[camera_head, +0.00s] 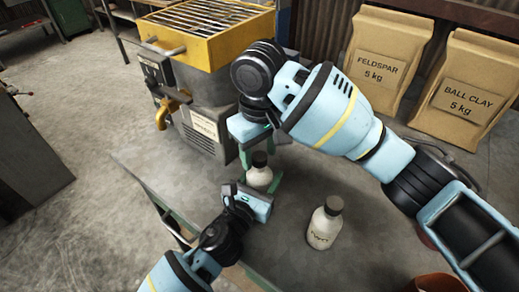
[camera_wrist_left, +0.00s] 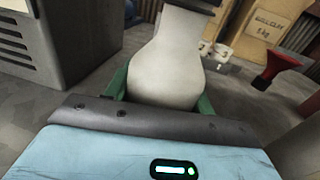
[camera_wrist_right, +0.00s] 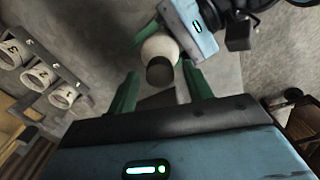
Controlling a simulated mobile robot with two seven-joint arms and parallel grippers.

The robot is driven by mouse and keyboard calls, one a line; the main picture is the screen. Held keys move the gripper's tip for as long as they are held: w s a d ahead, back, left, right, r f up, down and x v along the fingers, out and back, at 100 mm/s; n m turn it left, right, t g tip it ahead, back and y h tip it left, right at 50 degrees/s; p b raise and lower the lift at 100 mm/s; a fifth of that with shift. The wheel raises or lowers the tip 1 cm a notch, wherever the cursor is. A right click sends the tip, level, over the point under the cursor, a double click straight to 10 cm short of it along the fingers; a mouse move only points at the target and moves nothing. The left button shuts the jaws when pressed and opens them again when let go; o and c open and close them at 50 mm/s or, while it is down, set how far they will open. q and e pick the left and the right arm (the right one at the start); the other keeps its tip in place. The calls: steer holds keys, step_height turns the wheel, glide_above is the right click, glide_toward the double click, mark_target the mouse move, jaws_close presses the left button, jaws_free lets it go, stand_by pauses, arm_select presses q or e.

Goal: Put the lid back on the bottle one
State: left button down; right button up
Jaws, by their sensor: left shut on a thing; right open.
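A white bottle (camera_head: 259,176) with a dark lid (camera_head: 259,158) on its top stands between my grippers in the head view. My left gripper (camera_head: 257,186) is shut on this bottle's body; its green fingers flank the bottle (camera_wrist_left: 165,75) in the left wrist view. My right gripper (camera_wrist_right: 160,88) is open, its two green fingers reaching toward the dark lid (camera_wrist_right: 160,71) in the right wrist view. Whether the fingers touch the lid, I cannot tell. A second white bottle (camera_head: 323,230) with a dark lid (camera_head: 334,204) stands upright on the table to the right.
The grey table (camera_head: 290,258) has bare room around the second bottle. A yellow-topped machine (camera_head: 205,75) stands behind on the left. Feldspar (camera_head: 377,68) and ball clay (camera_head: 460,100) bags stand at the back right.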

steer(key=shift+r, duration=2.25)
steer(key=shift+c, duration=0.4)
steer(key=n, duration=0.2)
steer(key=shift+r+n, duration=0.35)
steer(key=shift+n, duration=0.05)
steer(key=n, duration=0.2)
steer(key=r+n, duration=0.1)
steer(key=n, duration=0.4)
steer(key=r+n, duration=0.1)
steer(key=n, duration=0.1)
steer(key=shift+n, duration=0.4)
steer(key=n, duration=0.4)
steer(key=shift+r, duration=0.35)
